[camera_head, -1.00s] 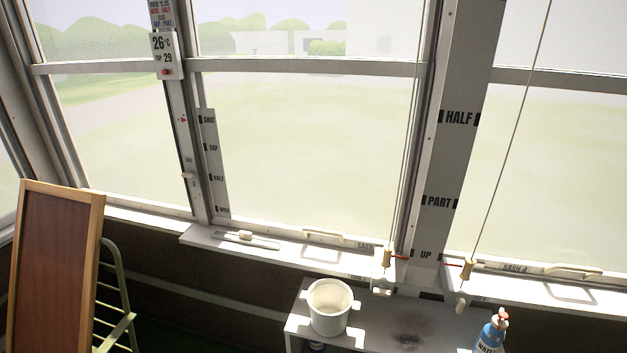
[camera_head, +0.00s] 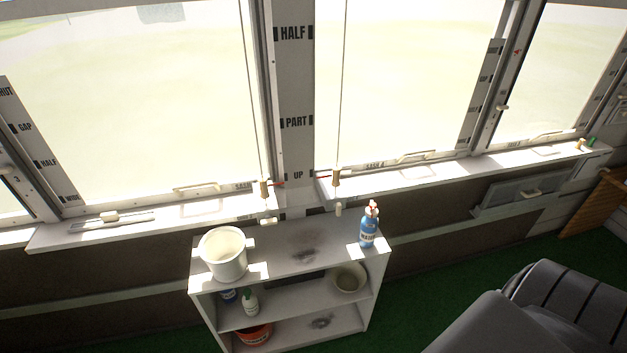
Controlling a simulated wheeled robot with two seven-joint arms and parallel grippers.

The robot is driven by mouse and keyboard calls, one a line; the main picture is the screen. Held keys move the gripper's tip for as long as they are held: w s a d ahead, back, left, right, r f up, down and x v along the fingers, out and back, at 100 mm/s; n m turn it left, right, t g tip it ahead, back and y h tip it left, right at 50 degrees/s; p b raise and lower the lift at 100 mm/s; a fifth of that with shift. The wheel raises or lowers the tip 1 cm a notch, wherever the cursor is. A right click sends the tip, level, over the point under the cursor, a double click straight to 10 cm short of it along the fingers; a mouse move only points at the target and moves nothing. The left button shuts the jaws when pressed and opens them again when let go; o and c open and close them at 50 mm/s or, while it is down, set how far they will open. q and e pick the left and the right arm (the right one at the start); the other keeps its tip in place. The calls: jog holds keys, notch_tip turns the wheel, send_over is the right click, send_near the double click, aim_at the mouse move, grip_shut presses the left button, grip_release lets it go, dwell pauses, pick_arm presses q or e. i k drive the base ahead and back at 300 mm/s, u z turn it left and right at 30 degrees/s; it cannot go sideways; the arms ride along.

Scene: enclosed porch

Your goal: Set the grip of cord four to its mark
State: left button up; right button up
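Two thin cords hang in front of the windows, one on each side of a post with the marks HALF (camera_head: 293,33), PART (camera_head: 296,122) and UP (camera_head: 297,175). The left cord has a wooden grip (camera_head: 265,189) and the right cord has another wooden grip (camera_head: 336,178). Both grips stand about level with UP, each with a red pointer towards the post. The sash beside the right cord has a label (camera_head: 375,165) that seems to read SASH 4; no number shows on the cords themselves. Neither of my grippers is in view.
Below the post stands a grey shelf unit (camera_head: 290,250) with a white pot (camera_head: 223,253) and a blue spray bottle (camera_head: 368,225) on top. A dark padded seat (camera_head: 520,315) is at the lower right. Green floor (camera_head: 430,270) lies between them.

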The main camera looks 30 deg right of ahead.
aim_at(335, 182)
jog(key=z, duration=1.25)
